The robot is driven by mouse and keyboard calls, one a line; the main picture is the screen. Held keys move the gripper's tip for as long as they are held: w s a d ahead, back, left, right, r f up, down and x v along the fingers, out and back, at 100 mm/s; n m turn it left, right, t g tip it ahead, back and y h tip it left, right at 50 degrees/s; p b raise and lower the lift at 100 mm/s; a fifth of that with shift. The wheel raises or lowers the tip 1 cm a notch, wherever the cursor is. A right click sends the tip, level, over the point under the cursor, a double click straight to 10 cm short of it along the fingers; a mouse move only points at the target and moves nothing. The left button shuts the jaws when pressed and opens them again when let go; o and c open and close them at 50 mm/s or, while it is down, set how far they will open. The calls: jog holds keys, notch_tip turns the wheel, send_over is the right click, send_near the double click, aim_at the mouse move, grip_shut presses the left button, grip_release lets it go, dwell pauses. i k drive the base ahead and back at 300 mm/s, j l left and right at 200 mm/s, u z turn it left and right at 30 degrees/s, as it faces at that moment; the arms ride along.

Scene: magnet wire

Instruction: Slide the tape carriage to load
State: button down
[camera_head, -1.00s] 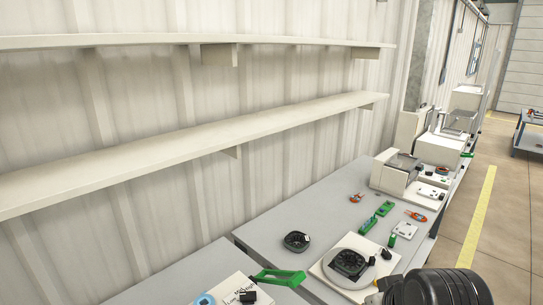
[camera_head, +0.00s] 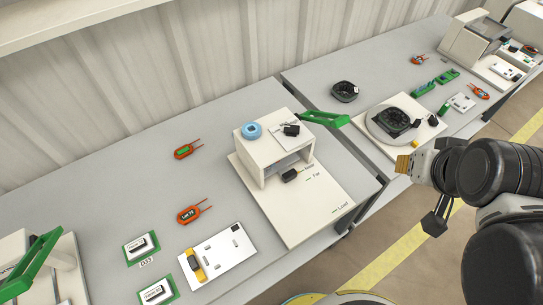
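A white machine (camera_head: 325,205) with a raised bridge and a flat base plate stands on the grey bench in the middle of the view. A small black block (camera_head: 289,175), which looks like the tape carriage, sits at the bridge's front opening. It is beside the upper of several marks on the plate. The "Load" mark (camera_head: 342,208) is at the plate's near right end, away from the block. My gripper (camera_head: 437,222) is at the right, off the bench edge and apart from the machine. Its fingers are too unclear to tell open from shut.
A blue ring (camera_head: 252,130) and a black piece lie on the bridge top. A green-handled part (camera_head: 323,119) juts out to its right. Orange tags (camera_head: 188,150), cards and a white board (camera_head: 217,255) lie left. A round black fixture (camera_head: 394,121) stands on the bench beyond a gap.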

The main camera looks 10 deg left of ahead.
aim_at(287, 175)
jog(key=k+l+u, duration=0.25)
jog(key=u, duration=0.2)
jog(key=k+u, duration=0.45)
jog(key=k+l, duration=0.05)
